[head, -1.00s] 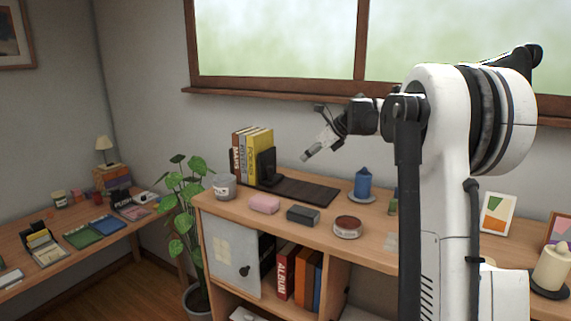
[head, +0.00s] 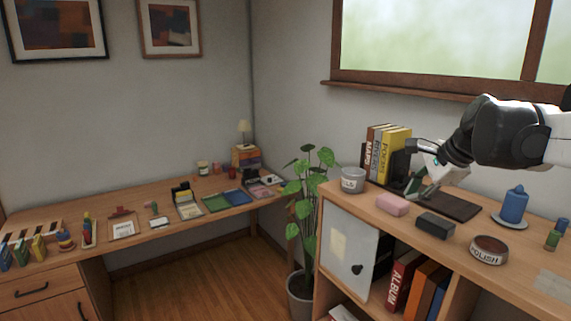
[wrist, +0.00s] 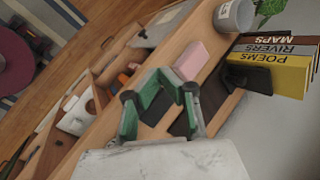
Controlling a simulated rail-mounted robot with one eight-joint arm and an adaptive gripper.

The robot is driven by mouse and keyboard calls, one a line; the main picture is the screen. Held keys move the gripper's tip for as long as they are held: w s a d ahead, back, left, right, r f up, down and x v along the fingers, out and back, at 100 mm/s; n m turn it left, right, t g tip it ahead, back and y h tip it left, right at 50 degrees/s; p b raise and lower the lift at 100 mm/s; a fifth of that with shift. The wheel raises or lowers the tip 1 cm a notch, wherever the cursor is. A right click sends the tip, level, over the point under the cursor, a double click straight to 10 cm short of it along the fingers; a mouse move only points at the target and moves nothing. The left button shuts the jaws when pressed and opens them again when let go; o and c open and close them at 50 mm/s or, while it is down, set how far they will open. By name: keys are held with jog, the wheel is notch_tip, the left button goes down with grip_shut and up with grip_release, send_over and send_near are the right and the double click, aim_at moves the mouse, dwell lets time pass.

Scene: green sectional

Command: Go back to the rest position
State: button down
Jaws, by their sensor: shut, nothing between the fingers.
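My gripper (head: 412,196) hangs above the wooden shelf top (head: 460,258) in the head view, in front of the dark mat (head: 455,207) and the upright books. In the wrist view my gripper (wrist: 160,76) shows its green-sided fingers closed together at the tips with nothing between them. Below the fingers in that view are a pink block (wrist: 190,60) and the dark mat (wrist: 212,95). I cannot tell the exact height of the gripper above the shelf.
On the shelf stand a grey cup (head: 353,180), yellow book (head: 395,153), black block (head: 435,225), polish tin (head: 488,250) and blue candle (head: 514,205). A plant (head: 305,200) stands between the shelf and the long desk (head: 170,228). The space above the shelf front is free.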

jog(key=s+a+f+n+h+b, duration=0.1)
jog(key=s+a+f+n, duration=0.2)
jog(key=s+f+n, duration=0.2)
jog(key=s+a+f+n+b, duration=0.1)
jog(key=s+a+f+n, duration=0.2)
jog(key=s, duration=0.9)
jog(key=s+a+f+n+t+h+b, duration=0.1)
jog(key=s+a+f+n, duration=0.3)
jog(key=s+f+n, duration=0.5)
jog(key=shift+f+h+b, duration=0.25)
jog(key=shift+h+b, duration=0.05)
jog(key=shift+b, duration=0.25)
